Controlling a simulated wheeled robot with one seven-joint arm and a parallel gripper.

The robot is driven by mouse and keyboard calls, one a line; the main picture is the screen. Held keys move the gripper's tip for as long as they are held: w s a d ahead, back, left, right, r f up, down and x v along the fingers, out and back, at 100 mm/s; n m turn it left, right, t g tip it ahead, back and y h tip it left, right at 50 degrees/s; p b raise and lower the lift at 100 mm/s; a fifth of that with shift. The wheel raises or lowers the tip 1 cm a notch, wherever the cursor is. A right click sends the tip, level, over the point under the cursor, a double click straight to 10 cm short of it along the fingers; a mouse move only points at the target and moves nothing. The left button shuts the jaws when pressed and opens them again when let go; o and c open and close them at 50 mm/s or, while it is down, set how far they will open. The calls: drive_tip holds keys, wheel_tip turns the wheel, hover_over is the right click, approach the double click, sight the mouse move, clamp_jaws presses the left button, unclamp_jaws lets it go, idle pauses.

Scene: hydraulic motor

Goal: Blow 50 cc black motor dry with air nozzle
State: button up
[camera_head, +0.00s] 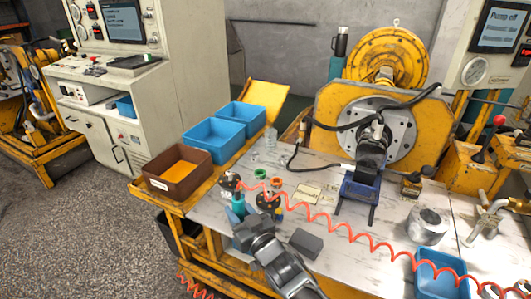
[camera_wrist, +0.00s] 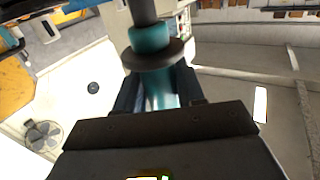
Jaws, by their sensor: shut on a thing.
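My gripper (camera_head: 242,222) is at the front left of the workbench, shut on a teal cylindrical handle (camera_head: 238,206). In the wrist view the handle (camera_wrist: 160,90) stands between the fingers, with a dark round disc and a dark shaft beyond it. A black round-topped part (camera_head: 229,183) shows just above the handle, near the end of the red coiled air hose (camera_head: 330,222). I cannot tell whether it joins the handle. Neither part's size marking is readable, and the nozzle tip is not distinct.
A grey block (camera_head: 306,244) lies right of my gripper. The red hose crosses the bench to the right. Brown (camera_head: 177,185) and blue bins (camera_head: 212,155) stand at left. A yellow test rig (camera_head: 325,120), metal cylinder (camera_head: 428,225) and blue bin (camera_head: 440,282) occupy the right.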

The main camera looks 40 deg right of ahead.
drive_tip(key=w+d+r+m+g+h+p, duration=0.1)
drive_tip(key=w+d+r+m+h, duration=0.25)
drive_tip(key=d+r, duration=1)
wheel_tip(320, 180, down, 6)
drive_tip(key=d+b, duration=0.1)
drive_tip(key=b, duration=0.2)
drive_tip(key=shift+d+n+h, duration=0.3)
drive_tip(key=shift+n+h, duration=0.05)
drive_tip(key=shift+n, duration=0.1)
drive_tip(key=shift+w, duration=0.1)
idle(0.3)
wheel_tip(320, 180, up, 7)
drive_tip(key=p, duration=0.3)
idle(0.5)
drive_tip(key=shift+f, duration=0.1)
